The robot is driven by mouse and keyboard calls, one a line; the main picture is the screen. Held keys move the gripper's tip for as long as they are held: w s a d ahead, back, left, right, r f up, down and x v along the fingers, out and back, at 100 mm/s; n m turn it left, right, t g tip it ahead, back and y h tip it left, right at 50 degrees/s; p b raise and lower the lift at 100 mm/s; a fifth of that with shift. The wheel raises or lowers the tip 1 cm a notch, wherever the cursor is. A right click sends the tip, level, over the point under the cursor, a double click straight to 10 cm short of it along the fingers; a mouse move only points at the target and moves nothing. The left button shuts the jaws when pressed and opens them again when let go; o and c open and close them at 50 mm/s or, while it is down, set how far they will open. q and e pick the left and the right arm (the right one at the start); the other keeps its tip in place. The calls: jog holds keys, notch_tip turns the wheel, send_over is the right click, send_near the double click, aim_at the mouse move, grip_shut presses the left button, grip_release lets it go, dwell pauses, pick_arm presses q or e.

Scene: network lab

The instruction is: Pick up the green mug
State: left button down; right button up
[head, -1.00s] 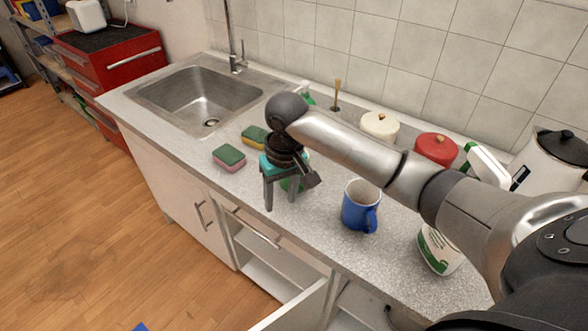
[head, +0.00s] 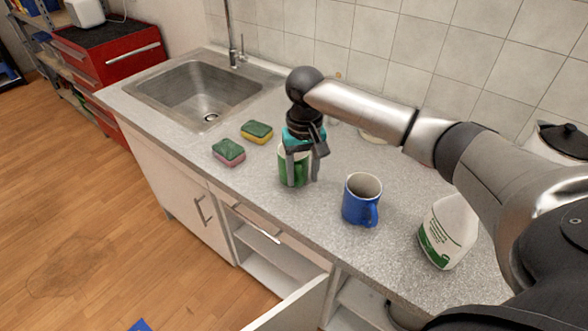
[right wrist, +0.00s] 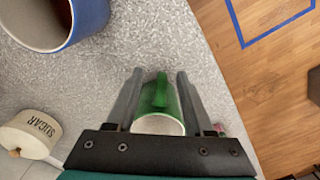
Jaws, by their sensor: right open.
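The green mug (head: 297,176) stands upright on the grey counter, partly hidden behind my right gripper (head: 302,182). In the right wrist view the green mug (right wrist: 159,97) lies between the two fingers of the right gripper (right wrist: 158,85), with its handle pointing away from the palm. The fingers are open, one on each side of the mug, with small gaps visible. My left gripper is not in view.
A blue mug (head: 362,200) stands to the right of the green mug. Two sponges (head: 229,151) (head: 257,132) lie to the left, near the sink (head: 195,95). A sugar jar (right wrist: 30,133) shows in the wrist view. A cabinet door (head: 290,306) hangs open below.

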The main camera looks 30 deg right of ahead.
jog(key=f, duration=0.3)
jog(key=f+b, duration=0.1)
jog(key=f, duration=0.1)
jog(key=shift+w+f, duration=0.3)
jog(key=shift+f, duration=0.05)
grip_shut()
jog(key=shift+r, duration=0.1)
dwell(1.1)
